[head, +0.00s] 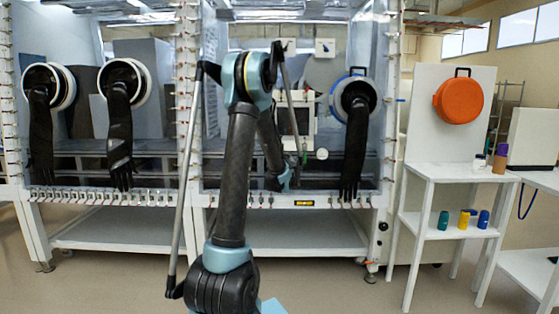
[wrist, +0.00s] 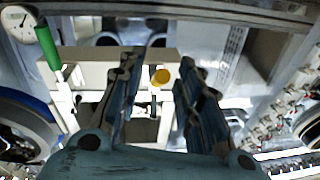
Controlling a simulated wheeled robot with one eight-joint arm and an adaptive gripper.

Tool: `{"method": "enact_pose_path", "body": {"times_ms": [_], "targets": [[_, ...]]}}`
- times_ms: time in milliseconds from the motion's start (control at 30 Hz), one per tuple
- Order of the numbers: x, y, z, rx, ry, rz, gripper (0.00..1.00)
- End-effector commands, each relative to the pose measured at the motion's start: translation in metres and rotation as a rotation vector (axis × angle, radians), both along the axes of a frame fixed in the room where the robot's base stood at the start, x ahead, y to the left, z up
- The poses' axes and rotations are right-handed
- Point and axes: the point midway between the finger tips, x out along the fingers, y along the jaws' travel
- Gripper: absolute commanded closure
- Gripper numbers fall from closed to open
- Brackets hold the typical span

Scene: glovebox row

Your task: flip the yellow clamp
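In the wrist view a small round yellow piece (wrist: 160,77) shows between my fingers, a little beyond them. It looks like the yellow clamp's handle seen nearly end-on; the rest of the clamp is not clear. My gripper (wrist: 163,63) is open, with one finger on each side of the yellow piece and a clear gap to both. No contact shows. In the head view my gripper (head: 286,178) is at the glovebox front, partly behind my own arm, and I cannot make out the yellow clamp there.
A green handle (wrist: 48,45) and a round gauge (wrist: 18,23) are at the upper left in the wrist view. A row of small latches (wrist: 275,125) is at the right. Black gloves (head: 355,150) hang from the glovebox ports. A white shelf stand (head: 445,232) stands at the right.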

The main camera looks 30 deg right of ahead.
Motion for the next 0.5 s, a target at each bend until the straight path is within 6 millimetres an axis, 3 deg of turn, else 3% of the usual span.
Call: {"method": "enact_pose_path", "body": {"times_ms": [167, 467, 500], "targets": [[0.0107, -0.0048, -0.0001, 0.000, 0.000, 0.000, 0.68], [0.0120, -0.0055, 0.0000, 0.000, 0.000, 0.000, 0.68], [0.0120, -0.0054, -0.0001, 0.000, 0.000, 0.000, 0.74]]}}
